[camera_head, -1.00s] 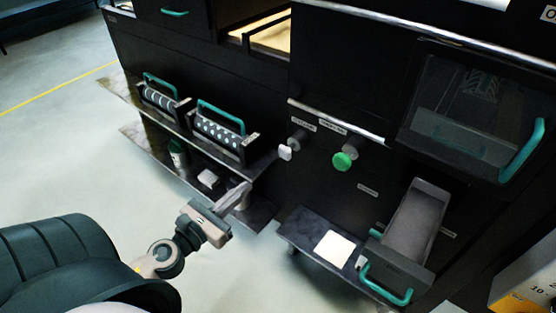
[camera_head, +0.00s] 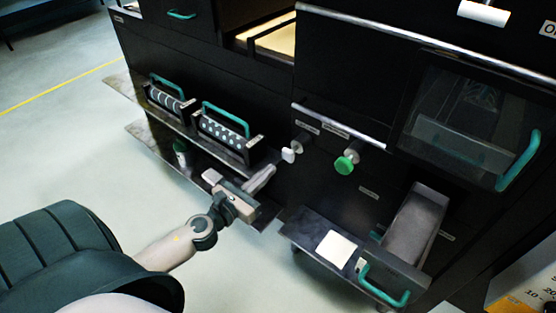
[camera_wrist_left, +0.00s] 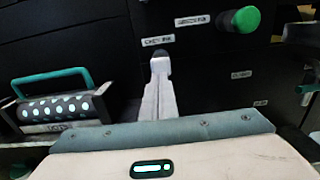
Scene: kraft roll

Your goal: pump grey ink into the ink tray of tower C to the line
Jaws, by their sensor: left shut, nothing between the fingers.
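My left gripper (camera_head: 264,178) is shut and empty, its fingers pointing up and right at the black machine front. A white knob (camera_head: 289,155) on a short stem is just beyond the fingertips, with a small gap in the head view. In the left wrist view the fingers (camera_wrist_left: 160,92) line up with that knob and largely hide it. A green round knob (camera_head: 345,165) is to its right, also in the left wrist view (camera_wrist_left: 246,18). A long grey tray (camera_head: 412,228) with a teal handle (camera_head: 384,288) sticks out at lower right. Its ink level cannot be made out. My right gripper is not in view.
Two roller cassettes with teal handles (camera_head: 168,98) (camera_head: 222,130) sit on a shelf at left. A green-topped bottle (camera_head: 181,150) stands below them. A white pad (camera_head: 337,246) lies on the low shelf beside the tray.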

